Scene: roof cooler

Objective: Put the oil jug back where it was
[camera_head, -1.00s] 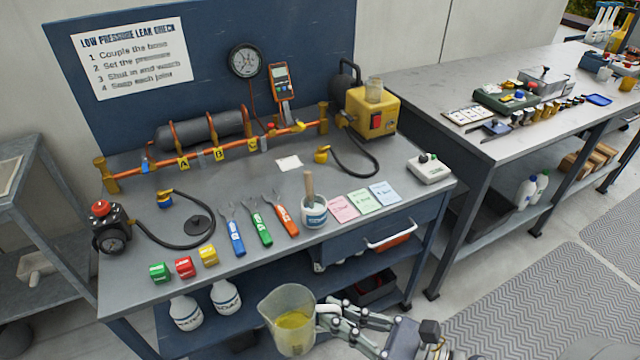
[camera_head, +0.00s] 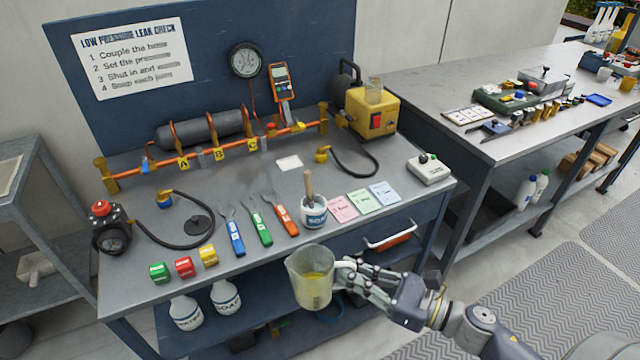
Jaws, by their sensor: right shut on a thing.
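The oil jug (camera_head: 311,281) is a clear, slightly cloudy jug with yellow oil in its lower part. It is upright, in front of the workbench's front edge at the lower middle of the head view. My right gripper (camera_head: 345,275) is shut on the jug's handle side, to the right of the jug, with my right arm coming in from the lower right. The fingers partly hide the handle. My left gripper is not in view.
The workbench (camera_head: 130,270) holds a soap pot with a brush (camera_head: 314,211), several colored wrenches, blocks and cards near its front. White bottles (camera_head: 186,312) stand on the shelf below. A yellow pump (camera_head: 372,112) stands at the back right. A second bench (camera_head: 440,85) is to the right.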

